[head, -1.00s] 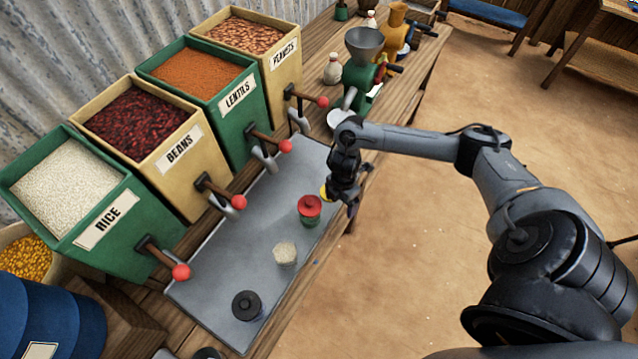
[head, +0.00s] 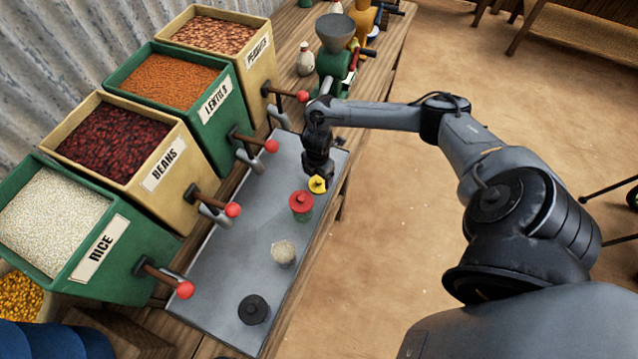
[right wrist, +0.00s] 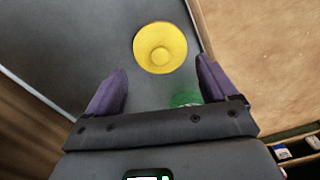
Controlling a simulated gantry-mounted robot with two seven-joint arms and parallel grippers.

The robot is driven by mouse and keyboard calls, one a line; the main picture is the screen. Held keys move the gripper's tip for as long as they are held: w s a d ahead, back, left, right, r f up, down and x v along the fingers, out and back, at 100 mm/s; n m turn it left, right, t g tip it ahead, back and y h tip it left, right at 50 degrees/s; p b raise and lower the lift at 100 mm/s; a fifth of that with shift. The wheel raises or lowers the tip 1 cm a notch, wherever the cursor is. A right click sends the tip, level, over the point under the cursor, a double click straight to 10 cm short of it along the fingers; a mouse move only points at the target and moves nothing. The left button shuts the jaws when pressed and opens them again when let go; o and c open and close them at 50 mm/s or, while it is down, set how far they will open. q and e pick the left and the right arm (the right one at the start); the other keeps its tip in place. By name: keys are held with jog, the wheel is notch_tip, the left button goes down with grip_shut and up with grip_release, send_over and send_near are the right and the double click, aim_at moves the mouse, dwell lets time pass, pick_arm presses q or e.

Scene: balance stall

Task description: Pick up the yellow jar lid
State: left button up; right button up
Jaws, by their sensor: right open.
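The yellow jar lid (head: 317,184) is on the grey tray (head: 222,262), just behind the red-lidded jar, with my right gripper (head: 322,170) close above and behind it. In the right wrist view the yellow lid (right wrist: 160,48) lies round and face-up with a central knob, ahead of the fingertips. The right gripper's two purple fingers (right wrist: 155,80) are apart with nothing gripped between them. A bit of green shows beside the right finger, partly hidden by the gripper. My left gripper is in neither view.
A red-lidded jar (head: 301,204), an open jar with pale contents (head: 283,253) and a black-lidded jar (head: 253,309) stand along the tray. Bins with red-knobbed levers (head: 233,210) line its left side. A green grinder (head: 335,60) stands behind.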

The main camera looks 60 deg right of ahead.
aim_at(318, 182)
jog(key=shift+f, duration=2.15)
jog(key=c, duration=0.7)
jog(key=shift+r, duration=0.15)
